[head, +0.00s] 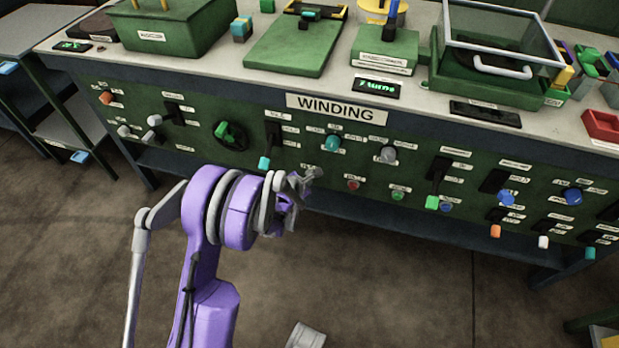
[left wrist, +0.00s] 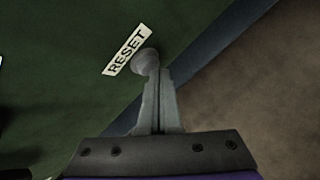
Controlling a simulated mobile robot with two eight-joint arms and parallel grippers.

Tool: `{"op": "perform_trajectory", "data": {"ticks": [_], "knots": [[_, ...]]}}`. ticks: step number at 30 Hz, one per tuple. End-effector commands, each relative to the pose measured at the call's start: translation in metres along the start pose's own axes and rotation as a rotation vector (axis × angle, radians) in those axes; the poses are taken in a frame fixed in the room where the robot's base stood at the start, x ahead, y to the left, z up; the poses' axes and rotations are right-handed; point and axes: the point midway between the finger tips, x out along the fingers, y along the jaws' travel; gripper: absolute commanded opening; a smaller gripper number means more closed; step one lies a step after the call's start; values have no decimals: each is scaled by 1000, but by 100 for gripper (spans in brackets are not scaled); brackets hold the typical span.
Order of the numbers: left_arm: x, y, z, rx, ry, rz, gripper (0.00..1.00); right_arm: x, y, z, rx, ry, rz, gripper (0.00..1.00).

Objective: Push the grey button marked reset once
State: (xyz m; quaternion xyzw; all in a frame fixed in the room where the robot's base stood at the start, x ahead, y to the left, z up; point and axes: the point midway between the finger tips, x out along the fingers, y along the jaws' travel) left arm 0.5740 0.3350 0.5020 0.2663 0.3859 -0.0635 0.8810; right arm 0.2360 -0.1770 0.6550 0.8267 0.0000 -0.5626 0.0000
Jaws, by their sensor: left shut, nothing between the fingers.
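The grey round button (left wrist: 146,61) sits on the green panel beside a white label (left wrist: 127,50) reading RESET, in the left wrist view. My left gripper (left wrist: 157,76) is shut and empty, with its fingertips right at the button's lower right side. They overlap the button in the picture; I cannot tell whether they touch it or whether it is pressed in. In the head view my left gripper (head: 309,177) is in front of the panel below the WINDING sign, and the button is hard to tell apart from the grey fingertips. My right gripper is not in view.
The green panel (head: 230,161) carries several other controls close by: a teal-tipped lever (head: 264,163), a red button (head: 353,184), a green button (head: 398,195), a teal knob (head: 333,143) and a grey knob (head: 388,155). The floor in front is mostly clear.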

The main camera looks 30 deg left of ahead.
Motion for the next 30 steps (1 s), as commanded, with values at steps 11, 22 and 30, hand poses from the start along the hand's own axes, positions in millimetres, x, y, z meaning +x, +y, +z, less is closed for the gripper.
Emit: {"op": "perform_trajectory", "data": {"ticks": [11,22,30], "knots": [[2,1,1,0,0,0,0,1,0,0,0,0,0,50],[-6,-5,-5,0,0,0,0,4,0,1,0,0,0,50],[-9,-7,-7,0,0,0,0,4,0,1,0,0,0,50]]}}
